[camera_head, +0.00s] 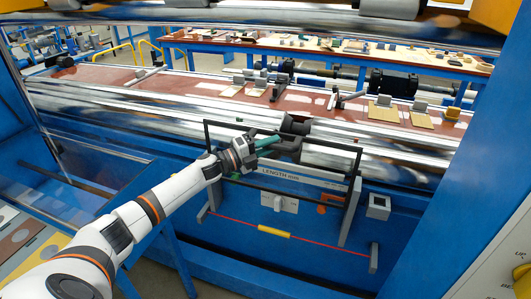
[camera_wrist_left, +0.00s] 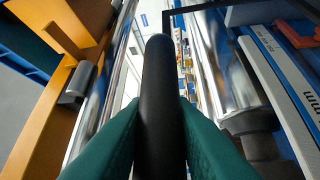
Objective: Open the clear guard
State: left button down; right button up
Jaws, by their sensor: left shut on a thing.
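The clear guard (camera_head: 356,185) shows in the head view as a see-through panel in a dark frame, in front of the long shiny rollers. Its top edge runs slanting across the middle of the view. My left gripper (camera_head: 270,143) has green fingers and reaches in at the guard's upper part. In the left wrist view its fingers are shut on a black rounded handle (camera_wrist_left: 160,100), one finger on each side. The hand hides part of the guard, and I cannot tell exactly where the handle joins it. My right gripper is not in view.
Behind the guard lie shiny rollers (camera_head: 390,165) and a red-brown bench (camera_head: 320,103) with several small parts. Below are a length scale (camera_head: 280,174), a red line with a yellow piece (camera_head: 275,232), and a grey box (camera_head: 378,206). A blue post (camera_head: 463,150) stands at right.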

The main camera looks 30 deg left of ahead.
pick_arm(q)
notch_tip(320, 180, down, 17)
jog(key=b, duration=1.3)
jog(key=c, duration=1.2)
grip_release()
jog(key=shift+r, duration=0.15)
jog(key=shift+c, duration=0.2)
jog(key=shift+s+a, duration=0.1)
jog(key=b+v, duration=0.2)
jog(key=v, duration=1)
